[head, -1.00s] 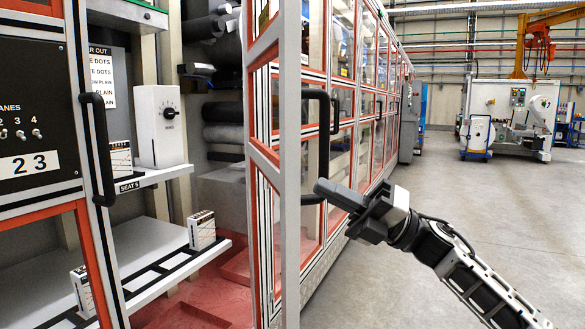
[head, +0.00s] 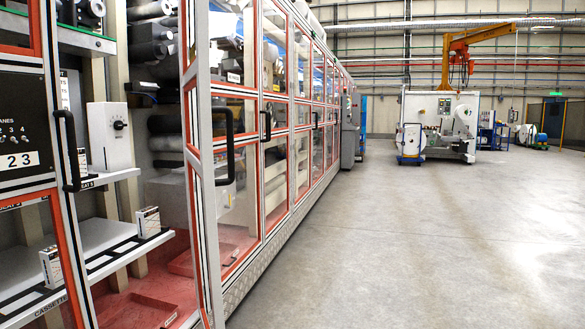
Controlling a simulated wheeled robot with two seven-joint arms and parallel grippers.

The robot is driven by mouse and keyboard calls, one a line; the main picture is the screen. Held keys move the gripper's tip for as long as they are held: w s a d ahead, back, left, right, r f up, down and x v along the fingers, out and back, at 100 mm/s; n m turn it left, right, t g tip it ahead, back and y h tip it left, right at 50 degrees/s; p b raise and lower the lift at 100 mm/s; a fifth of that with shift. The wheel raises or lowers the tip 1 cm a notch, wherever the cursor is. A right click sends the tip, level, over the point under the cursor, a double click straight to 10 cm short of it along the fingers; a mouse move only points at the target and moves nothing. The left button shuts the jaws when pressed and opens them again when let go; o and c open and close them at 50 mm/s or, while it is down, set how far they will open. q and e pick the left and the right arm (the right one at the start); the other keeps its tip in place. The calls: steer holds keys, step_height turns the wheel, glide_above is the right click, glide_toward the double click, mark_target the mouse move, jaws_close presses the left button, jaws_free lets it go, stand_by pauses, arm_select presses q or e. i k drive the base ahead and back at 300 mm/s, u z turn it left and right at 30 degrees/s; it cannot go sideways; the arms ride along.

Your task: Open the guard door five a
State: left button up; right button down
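A guard door (head: 198,190) with a red and grey frame and clear panes stands swung out from the long machine. It has a black bar handle (head: 222,145). The opening to its left shows the machine's inside. I cannot read a label naming it five a. Neither of my grippers is in view.
Inside the opening are dark rollers (head: 165,124), a white box with a dial (head: 109,137) and white shelves (head: 105,240) with small cartons. More closed doors run along the machine. An orange jib hoist (head: 462,50) stands far back. The grey floor (head: 400,240) to the right is clear.

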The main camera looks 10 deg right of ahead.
mark_target(195, 74)
steer(key=u, duration=1.25)
steer(key=i, duration=0.9)
steer(key=z, duration=0.25)
